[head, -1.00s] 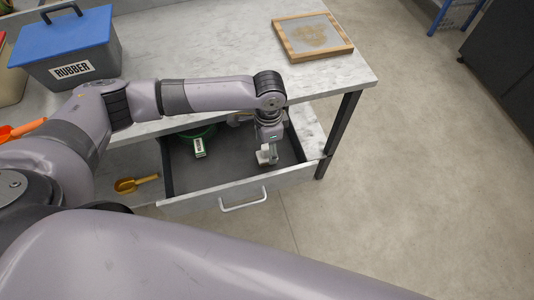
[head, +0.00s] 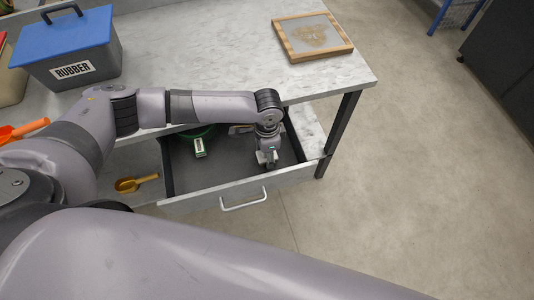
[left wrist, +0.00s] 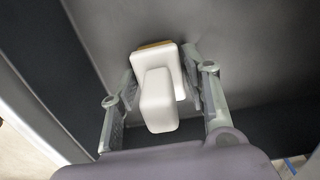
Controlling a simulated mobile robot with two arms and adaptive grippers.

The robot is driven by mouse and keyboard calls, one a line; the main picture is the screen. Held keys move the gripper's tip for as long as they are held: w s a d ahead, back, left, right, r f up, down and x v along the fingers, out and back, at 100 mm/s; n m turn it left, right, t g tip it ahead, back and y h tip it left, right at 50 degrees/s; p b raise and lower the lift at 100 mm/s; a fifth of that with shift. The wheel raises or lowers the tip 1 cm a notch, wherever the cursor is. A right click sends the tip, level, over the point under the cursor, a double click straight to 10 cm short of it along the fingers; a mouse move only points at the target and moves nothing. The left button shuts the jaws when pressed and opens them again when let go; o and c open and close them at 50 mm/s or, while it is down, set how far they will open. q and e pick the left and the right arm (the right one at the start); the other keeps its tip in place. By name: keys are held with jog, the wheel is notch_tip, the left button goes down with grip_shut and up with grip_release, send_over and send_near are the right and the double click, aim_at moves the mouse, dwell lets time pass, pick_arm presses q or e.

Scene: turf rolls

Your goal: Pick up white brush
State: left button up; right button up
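The white brush (left wrist: 158,98) has a white block with a raised handle and a tan edge at its far side. It lies in the open drawer (head: 238,186) under the worktop. My left gripper (head: 267,164) reaches down into the drawer from above. In the left wrist view its two fingers (left wrist: 160,92) stand on either side of the brush, close to it, and look open; whether either one touches it cannot be told. In the head view the gripper mostly hides the brush. My right gripper is not in view.
A green item with a white label (head: 200,147) is in the drawer, left of the gripper. A yellow scoop (head: 136,184) lies left of the drawer. On the worktop (head: 190,55) are a blue-lidded box marked RUBBER (head: 71,70) and a wood-framed sieve (head: 312,37).

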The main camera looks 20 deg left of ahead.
pick_arm(q)
jog(key=c, duration=0.8)
notch_tip(320, 180, up, 20)
dwell(0.4)
